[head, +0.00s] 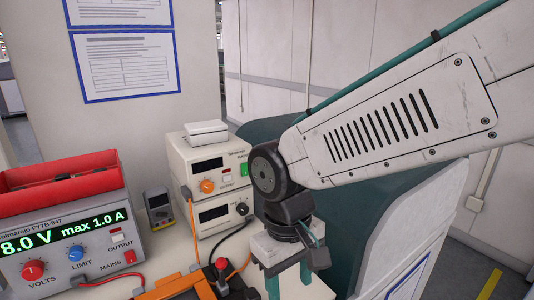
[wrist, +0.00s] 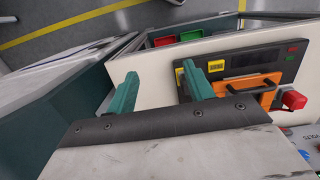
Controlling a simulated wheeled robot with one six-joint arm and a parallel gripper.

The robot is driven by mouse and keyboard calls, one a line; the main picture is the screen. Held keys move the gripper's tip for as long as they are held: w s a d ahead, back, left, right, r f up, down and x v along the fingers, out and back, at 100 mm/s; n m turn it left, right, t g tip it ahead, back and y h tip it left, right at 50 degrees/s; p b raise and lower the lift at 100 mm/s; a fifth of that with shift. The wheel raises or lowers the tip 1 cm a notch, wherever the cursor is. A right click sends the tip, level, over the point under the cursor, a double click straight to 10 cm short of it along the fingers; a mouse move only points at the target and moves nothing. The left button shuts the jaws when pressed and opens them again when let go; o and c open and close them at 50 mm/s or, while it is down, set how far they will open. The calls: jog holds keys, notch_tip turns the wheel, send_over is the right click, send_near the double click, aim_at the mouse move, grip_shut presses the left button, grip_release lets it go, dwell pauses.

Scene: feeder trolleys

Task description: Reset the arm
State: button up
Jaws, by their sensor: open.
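My arm reaches in from the right of the head view and bends down at a dark joint. My gripper (head: 288,284) hangs below it with teal fingers pointing down, partly cut off by the lower edge. In the wrist view my gripper (wrist: 160,85) shows two teal fingers set wide apart with nothing between them. I cannot tell the height of the fingertips above that surface.
A power supply (head: 68,240) carries a red bin (head: 58,183) at left. Stacked instruments (head: 212,170) and a multimeter (head: 158,208) stand behind my gripper. A dark green curved panel (head: 345,225) rises close to its right. Orange cables cross the bench.

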jog(key=s+d+r+m, duration=0.2)
jog(key=d, duration=0.5)
jog(key=s+d+r+m+t, duration=0.1)
jog(key=s+d+r+m, duration=0.1)
jog(key=d, duration=0.6)
jog(key=s+d+r+m+t, duration=0.1)
jog(key=s+d+r+m, duration=0.1)
jog(key=d, duration=0.6)
jog(key=shift+s+m+y, duration=0.4)
jog(key=shift+s+m, duration=0.1)
jog(key=shift+s, duration=0.75)
